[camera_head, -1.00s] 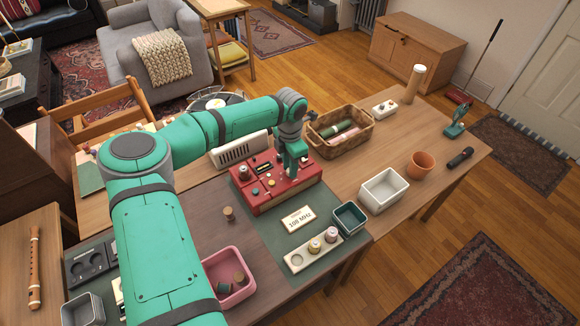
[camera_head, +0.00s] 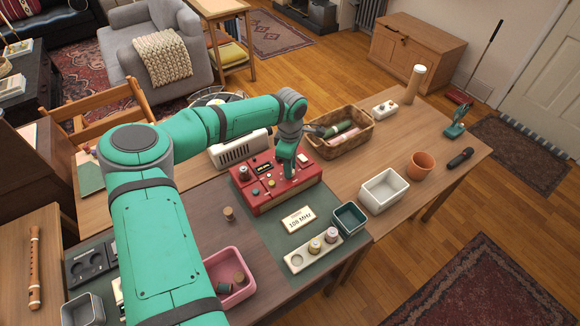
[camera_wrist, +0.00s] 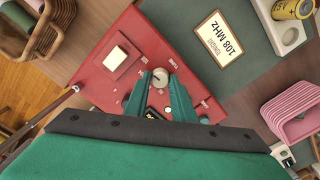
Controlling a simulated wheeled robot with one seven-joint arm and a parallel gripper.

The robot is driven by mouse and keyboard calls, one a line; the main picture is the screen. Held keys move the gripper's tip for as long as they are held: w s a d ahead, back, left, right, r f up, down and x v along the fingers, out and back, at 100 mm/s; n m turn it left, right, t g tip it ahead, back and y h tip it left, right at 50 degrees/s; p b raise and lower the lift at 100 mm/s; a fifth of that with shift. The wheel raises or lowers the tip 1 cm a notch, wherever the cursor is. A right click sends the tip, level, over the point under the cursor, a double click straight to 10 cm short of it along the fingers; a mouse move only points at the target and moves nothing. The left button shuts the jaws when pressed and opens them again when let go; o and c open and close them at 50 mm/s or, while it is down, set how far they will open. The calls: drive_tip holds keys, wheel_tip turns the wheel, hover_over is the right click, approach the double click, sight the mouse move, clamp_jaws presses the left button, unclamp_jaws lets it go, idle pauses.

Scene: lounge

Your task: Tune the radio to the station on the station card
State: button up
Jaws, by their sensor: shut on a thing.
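The red radio (camera_head: 262,201) sits on the green mat, with several knobs and a small dark display on its top. My gripper (camera_head: 289,175) points down at the radio's top, toward its right part. In the wrist view my gripper (camera_wrist: 160,84) has its two green fingers closed around a pale round knob (camera_wrist: 159,74). The display is mostly hidden behind the fingers there, and I cannot read its value. The station card (camera_head: 298,219) lies in front of the radio; it also shows in the wrist view (camera_wrist: 220,38), reading 108 MHz.
A white cream-coloured speaker or heater (camera_head: 238,149) stands behind the radio and a wicker basket (camera_head: 343,146) behind it to the right. In front are a dark green box (camera_head: 349,231), a battery holder (camera_head: 297,263) and a pink bin (camera_head: 214,265).

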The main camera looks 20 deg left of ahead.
drive_tip(key=shift+a+m, duration=0.25)
drive_tip(key=shift+m, duration=0.35)
drive_tip(key=o, duration=0.9)
drive_tip(key=shift+o, duration=0.8)
drive_tip(key=shift+d, duration=0.1)
drive_tip(key=shift+r, duration=0.1)
wheel_tip(320, 180, up, 11)
